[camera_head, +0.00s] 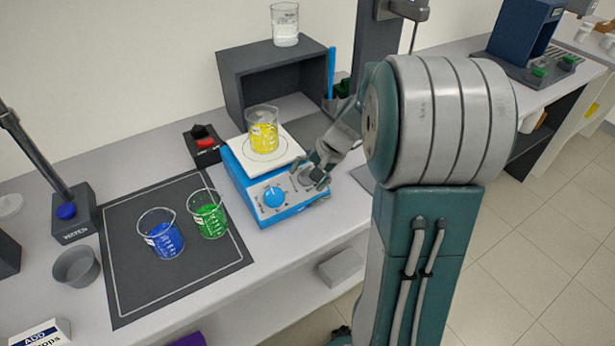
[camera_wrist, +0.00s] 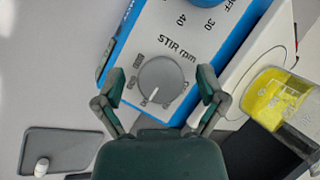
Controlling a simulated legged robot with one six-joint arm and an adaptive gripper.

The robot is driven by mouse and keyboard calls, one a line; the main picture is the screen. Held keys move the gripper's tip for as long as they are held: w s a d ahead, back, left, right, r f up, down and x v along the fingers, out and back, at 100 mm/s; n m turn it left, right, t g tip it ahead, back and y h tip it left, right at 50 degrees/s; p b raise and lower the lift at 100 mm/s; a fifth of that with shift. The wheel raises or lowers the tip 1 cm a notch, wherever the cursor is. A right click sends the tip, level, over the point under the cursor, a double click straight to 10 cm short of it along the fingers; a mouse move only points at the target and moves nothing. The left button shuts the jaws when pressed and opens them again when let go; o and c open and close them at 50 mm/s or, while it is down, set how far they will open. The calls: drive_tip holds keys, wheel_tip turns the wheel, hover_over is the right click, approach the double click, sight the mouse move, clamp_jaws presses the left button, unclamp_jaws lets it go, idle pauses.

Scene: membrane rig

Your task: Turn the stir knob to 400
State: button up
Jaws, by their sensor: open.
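The blue stirrer hotplate (camera_head: 240,187) stands on the bench, with a grey stir knob (camera_head: 305,177) at the right of its front panel, partly covered by my gripper (camera_head: 318,170). In the wrist view the stir knob (camera_wrist: 165,76) sits under the "STIR rpm" print. Its white pointer line points toward the bottom of the picture, slightly left. The dial numbers around it are too small to read surely. My gripper (camera_wrist: 161,84) is open, with one finger on each side of the knob; I cannot tell whether they touch it.
A blue knob (camera_head: 274,196) is left of the stir knob. A beaker of yellow liquid (camera_head: 264,138) stands on the white top plate. Blue (camera_head: 165,241) and green (camera_head: 209,221) beakers stand on the dark mat (camera_head: 130,290).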

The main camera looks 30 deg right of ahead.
drive_tip(key=shift+r, duration=0.1)
drive_tip(key=v, duration=1.1)
drive_tip(key=shift+d+r, duration=0.25)
drive_tip(key=s+a+r+n+t+h, duration=0.1)
drive_tip(key=s+a+n+t+h, duration=0.1)
drive_tip(key=s+a+n+h, duration=0.3)
drive_tip(key=s+a+n, duration=0.4)
drive_tip(key=s+a, duration=0.7)
drive_tip(key=a, duration=0.1)
drive_tip(key=shift+a+r+t, duration=0.3)
drive_tip(key=shift+a+r, duration=0.05)
drive_tip(key=shift+r, duration=0.05)
